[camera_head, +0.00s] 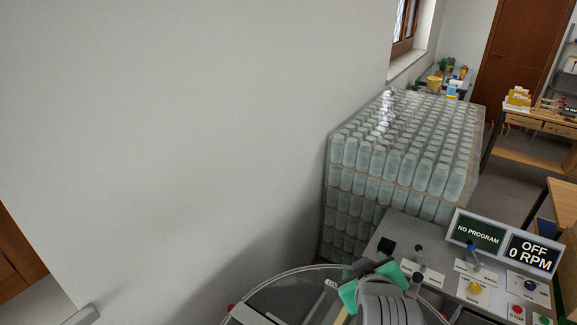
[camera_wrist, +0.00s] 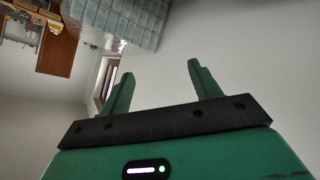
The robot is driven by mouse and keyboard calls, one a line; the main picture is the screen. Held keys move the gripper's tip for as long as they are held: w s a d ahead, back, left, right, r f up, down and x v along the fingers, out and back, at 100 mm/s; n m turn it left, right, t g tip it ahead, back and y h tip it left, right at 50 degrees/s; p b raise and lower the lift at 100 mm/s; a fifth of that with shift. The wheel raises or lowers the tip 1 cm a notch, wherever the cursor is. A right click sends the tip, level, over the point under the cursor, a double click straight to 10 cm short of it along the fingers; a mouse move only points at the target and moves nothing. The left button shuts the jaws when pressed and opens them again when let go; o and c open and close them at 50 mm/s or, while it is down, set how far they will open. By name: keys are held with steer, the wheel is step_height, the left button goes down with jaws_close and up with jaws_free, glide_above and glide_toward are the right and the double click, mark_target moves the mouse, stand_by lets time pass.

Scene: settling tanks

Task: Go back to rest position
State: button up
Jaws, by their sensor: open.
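My gripper (camera_wrist: 158,88) shows in the wrist view with its two green fingers spread well apart and nothing between them. In the head view my gripper (camera_head: 370,287) is at the bottom, right of centre, with green fingers beside my grey arm link. It appears in front of the control panel's left side and over a round, clear-rimmed tank (camera_head: 290,300). Part of the tank is hidden by my arm.
A control panel (camera_head: 470,270) with switches and a screen reading "NO PROGRAM", "OFF 0 RPM" stands at lower right. Behind it is a tall wrapped stack of bottles (camera_head: 400,160). A bare white wall (camera_head: 180,130) fills the left. Wooden tables (camera_head: 540,125) stand at far right.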

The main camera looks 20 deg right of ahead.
steer(key=w+a+r+t, duration=0.1)
steer(key=a+r+t, duration=0.4)
steer(key=a+r, duration=0.7)
steer(key=s+a+r+t+y, duration=0.1)
steer(key=s+a+r+t, duration=0.2)
steer(key=s+a+r, duration=0.2)
steer(key=s+a+r+m+t+y+p, duration=0.1)
steer(key=s+a+r, duration=0.4)
steer(key=r, duration=0.7)
steer(key=s+a+r+t+y, duration=0.3)
steer(key=s+a+r+t, duration=0.2)
steer(key=r, duration=0.4)
steer(key=shift+a+t+p, duration=0.3)
steer(key=shift+a+p, duration=0.1)
steer(key=shift+a, duration=0.4)
